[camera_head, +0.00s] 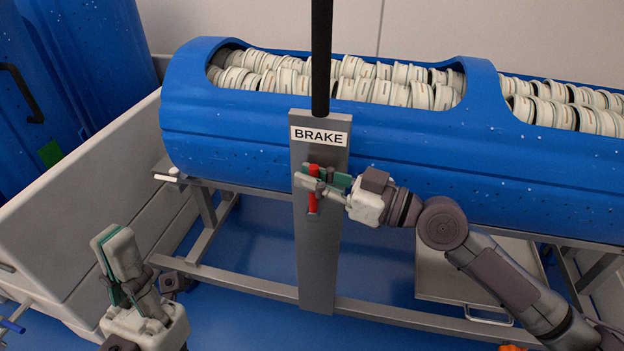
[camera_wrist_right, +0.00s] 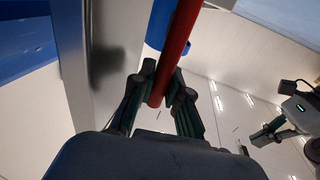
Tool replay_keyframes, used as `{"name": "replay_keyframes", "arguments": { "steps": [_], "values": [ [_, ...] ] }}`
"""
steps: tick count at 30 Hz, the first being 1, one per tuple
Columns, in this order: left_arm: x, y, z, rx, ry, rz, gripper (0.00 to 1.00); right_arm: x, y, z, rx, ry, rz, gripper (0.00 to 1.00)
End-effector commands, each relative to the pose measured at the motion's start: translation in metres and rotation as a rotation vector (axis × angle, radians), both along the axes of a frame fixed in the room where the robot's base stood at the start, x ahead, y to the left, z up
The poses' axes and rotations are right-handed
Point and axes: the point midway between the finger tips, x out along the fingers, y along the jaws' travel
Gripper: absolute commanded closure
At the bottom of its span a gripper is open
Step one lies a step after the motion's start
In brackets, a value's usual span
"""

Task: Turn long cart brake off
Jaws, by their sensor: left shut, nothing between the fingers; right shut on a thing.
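The long cart (camera_head: 310,311) has a grey metal frame and carries a long blue tub (camera_head: 230,148). A grey upright plate on it bears a white BRAKE label (camera_head: 319,136). A red brake handle (camera_head: 313,204) hangs below the label, in front of the plate. My right gripper (camera_head: 312,182) is shut on the red brake handle, which also shows between the fingers in the right wrist view (camera_wrist_right: 178,45). My left gripper (camera_head: 110,235) is shut and empty at the lower left, apart from the cart. The fingers cover part of the handle.
The tub holds many white ring-shaped parts (camera_head: 400,90). A black pole (camera_head: 321,50) rises above the brake plate. A pale bin (camera_head: 85,190) stands at the left, with more blue tubs (camera_head: 85,50) behind it. Blue floor (camera_head: 260,240) shows under the cart frame.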

Motion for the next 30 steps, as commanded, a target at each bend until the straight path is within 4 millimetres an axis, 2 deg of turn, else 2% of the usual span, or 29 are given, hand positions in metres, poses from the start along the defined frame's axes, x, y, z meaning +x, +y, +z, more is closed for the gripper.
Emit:
{"name": "replay_keyframes", "arguments": {
  "steps": [9, 10, 14, 15, 30],
  "values": [
    [-0.0002, -0.0001, -0.0002, 0.000, -0.001, 0.000, 1.00, 0.0004, -0.0007, -0.0003, 0.001, 0.001, -0.002, 1.00],
    [-0.0002, -0.0001, -0.0002, 0.000, -0.001, 0.000, 1.00, 0.0004, -0.0006, -0.0003, 0.001, 0.001, -0.002, 0.82],
    [-0.0001, -0.0002, -0.0003, 0.000, -0.001, 0.000, 1.00, 0.0002, -0.0005, -0.0003, 0.000, 0.001, -0.001, 0.60],
    [0.0000, -0.0002, -0.0003, 0.000, 0.000, -0.001, 1.00, 0.0002, -0.0004, -0.0003, 0.000, 0.001, -0.001, 0.59],
    [0.0000, 0.0002, 0.0026, 0.000, -0.001, 0.001, 1.00, 0.0002, 0.0001, 0.0011, -0.002, 0.001, -0.001, 0.59]
  ]
}}
